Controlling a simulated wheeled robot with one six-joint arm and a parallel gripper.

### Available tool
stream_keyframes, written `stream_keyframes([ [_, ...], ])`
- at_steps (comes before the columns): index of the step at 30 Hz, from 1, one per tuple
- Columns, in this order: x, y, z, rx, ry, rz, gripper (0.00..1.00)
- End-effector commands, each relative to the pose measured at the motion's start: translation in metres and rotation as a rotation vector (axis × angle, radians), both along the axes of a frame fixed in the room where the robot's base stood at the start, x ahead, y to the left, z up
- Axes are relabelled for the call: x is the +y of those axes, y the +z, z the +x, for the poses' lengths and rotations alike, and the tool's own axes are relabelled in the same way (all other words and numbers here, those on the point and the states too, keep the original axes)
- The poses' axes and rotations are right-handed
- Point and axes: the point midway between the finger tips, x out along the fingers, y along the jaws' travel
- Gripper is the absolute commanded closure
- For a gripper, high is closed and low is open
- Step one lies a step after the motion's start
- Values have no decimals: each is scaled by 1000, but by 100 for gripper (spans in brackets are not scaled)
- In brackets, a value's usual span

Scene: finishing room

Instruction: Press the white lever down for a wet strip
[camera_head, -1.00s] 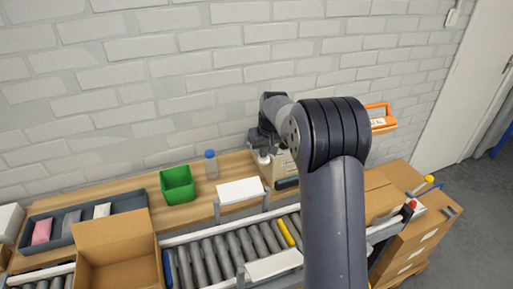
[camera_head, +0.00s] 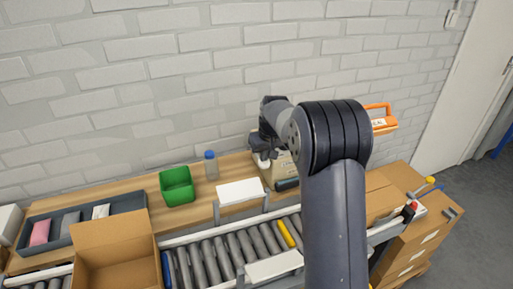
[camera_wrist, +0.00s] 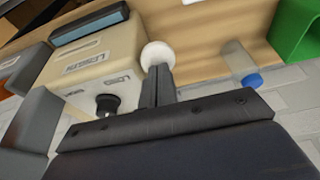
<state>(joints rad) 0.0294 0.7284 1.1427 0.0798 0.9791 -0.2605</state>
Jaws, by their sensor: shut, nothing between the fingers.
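The beige tape dispenser (camera_head: 284,168) stands on the wooden bench by the wall, partly hidden behind my arm. In the wrist view the dispenser (camera_wrist: 88,68) shows its lettered sides and a dark teal slot bar. The white lever's round knob (camera_wrist: 157,54) sticks out beside the dispenser's corner. My gripper (camera_wrist: 162,75) is shut and empty, its fingertips right at the white knob and overlapping its lower edge in the picture. I cannot tell if they touch. In the head view my gripper (camera_head: 264,156) is dark and small at the dispenser's left side.
A black knob (camera_wrist: 107,103) sits on the dispenser's near face. A blue-capped bottle (camera_head: 211,166) and a green bin (camera_head: 177,186) stand to the left. A white plate (camera_head: 241,191) is in front, above the roller conveyor (camera_head: 225,253). An open carton (camera_head: 115,262) is at left.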

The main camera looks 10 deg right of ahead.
Motion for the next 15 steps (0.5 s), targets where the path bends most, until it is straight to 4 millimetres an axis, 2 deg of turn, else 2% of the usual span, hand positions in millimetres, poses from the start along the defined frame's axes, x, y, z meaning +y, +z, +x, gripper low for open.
stream_keyframes([
  [15,-1,-11,-3,1,0,0,100],
])
